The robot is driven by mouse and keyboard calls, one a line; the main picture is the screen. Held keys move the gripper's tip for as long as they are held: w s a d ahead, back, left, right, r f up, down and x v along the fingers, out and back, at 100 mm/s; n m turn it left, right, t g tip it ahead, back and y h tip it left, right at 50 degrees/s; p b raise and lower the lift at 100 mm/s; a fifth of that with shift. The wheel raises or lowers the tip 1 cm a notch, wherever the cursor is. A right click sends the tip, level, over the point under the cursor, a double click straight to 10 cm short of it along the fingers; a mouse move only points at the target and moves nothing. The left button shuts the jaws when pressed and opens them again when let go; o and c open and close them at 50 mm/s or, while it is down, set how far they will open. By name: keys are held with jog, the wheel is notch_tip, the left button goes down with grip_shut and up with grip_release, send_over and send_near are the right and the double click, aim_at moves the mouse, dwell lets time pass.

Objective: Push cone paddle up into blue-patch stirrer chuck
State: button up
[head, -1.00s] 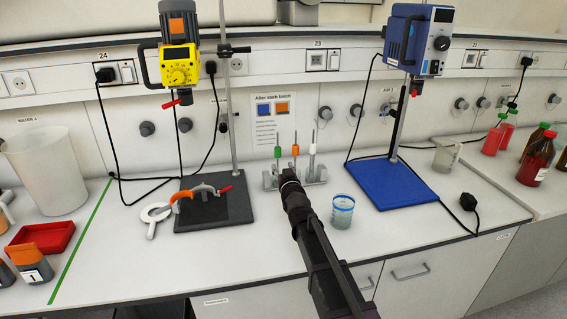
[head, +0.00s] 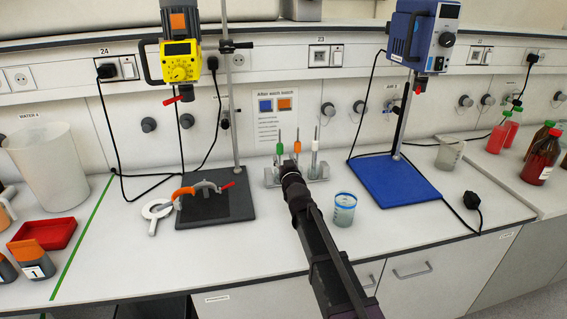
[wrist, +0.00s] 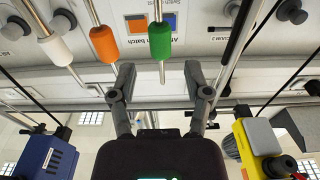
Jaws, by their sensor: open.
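Three paddle shafts with green (head: 280,148), orange (head: 297,148) and white (head: 315,145) grips stand upright in a grey rack (head: 271,181). Their lower ends are hidden, so I cannot tell which is the cone paddle. My gripper (head: 290,164) is at the rack's front. In the wrist view my gripper (wrist: 159,75) is open and empty. The green grip (wrist: 160,40) lies ahead, in line with the gap between the fingers. The blue stirrer (head: 420,40) hangs on the right stand, with a red-ended chuck (head: 420,91) below. The yellow stirrer (head: 180,60), with an orange patch, hangs left.
The blue stand base (head: 395,185) and a blue-rimmed beaker (head: 344,210) lie right of my arm. The dark stand base (head: 215,208), with clamps on it, is left. A notice (head: 275,118) with blue and orange squares hangs behind the rack.

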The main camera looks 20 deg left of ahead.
aim_at(280, 144)
jog(key=shift+x, duration=3.3)
grip_shut()
jog(key=shift+r+p, duration=0.1)
jog(key=shift+p, duration=0.2)
jog(key=shift+r+p, duration=2.4)
jog(key=shift+r, duration=0.15)
